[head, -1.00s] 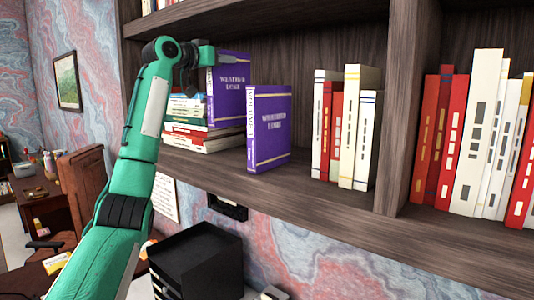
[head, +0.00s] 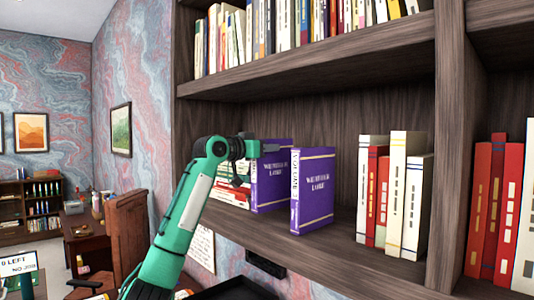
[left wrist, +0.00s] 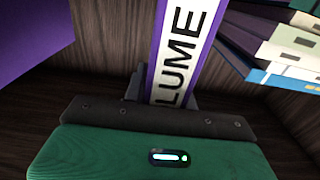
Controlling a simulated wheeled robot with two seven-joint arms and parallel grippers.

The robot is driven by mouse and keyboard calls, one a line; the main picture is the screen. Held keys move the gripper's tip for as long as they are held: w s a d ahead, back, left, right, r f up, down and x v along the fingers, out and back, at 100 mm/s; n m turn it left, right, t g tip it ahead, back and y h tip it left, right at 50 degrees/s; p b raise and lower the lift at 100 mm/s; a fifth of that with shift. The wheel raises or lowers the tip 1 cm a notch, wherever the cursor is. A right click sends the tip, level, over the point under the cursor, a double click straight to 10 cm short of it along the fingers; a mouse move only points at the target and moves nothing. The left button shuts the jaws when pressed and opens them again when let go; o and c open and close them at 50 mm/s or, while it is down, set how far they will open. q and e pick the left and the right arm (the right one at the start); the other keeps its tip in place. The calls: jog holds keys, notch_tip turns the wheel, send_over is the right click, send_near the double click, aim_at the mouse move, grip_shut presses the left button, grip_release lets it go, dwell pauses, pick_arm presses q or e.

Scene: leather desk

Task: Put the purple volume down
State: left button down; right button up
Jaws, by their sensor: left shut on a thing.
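My left gripper (head: 246,148) is shut on a purple volume (head: 273,176), which is upright beside the book stack in the head view. In the left wrist view my gripper (left wrist: 163,88) has its fingers on both sides of the volume's white spine (left wrist: 183,40), lettered "LUME". The volume's lower edge is close to the shelf board; I cannot tell whether it touches. A second, like purple book (head: 313,190) stands upright to its right, nearer the front edge. It shows as a purple face (left wrist: 30,35) in the left wrist view. My right gripper is not in view.
A stack of lying books (head: 232,190) is left of the held volume, partly hidden by my arm. Several red and white books (head: 392,195) stand to the right, before an upright divider (head: 455,150). The shelf board (head: 345,245) has bare room in front.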

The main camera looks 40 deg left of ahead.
pick_arm(q)
jog(key=shift+a+f, duration=0.1)
jog(key=shift+f, duration=0.7)
jog(key=c, duration=1.6)
grip_release()
jog(key=shift+f, duration=0.25)
jog(key=o, duration=0.5)
jog(key=shift+r, duration=0.1)
jog(key=shift+r, duration=0.1)
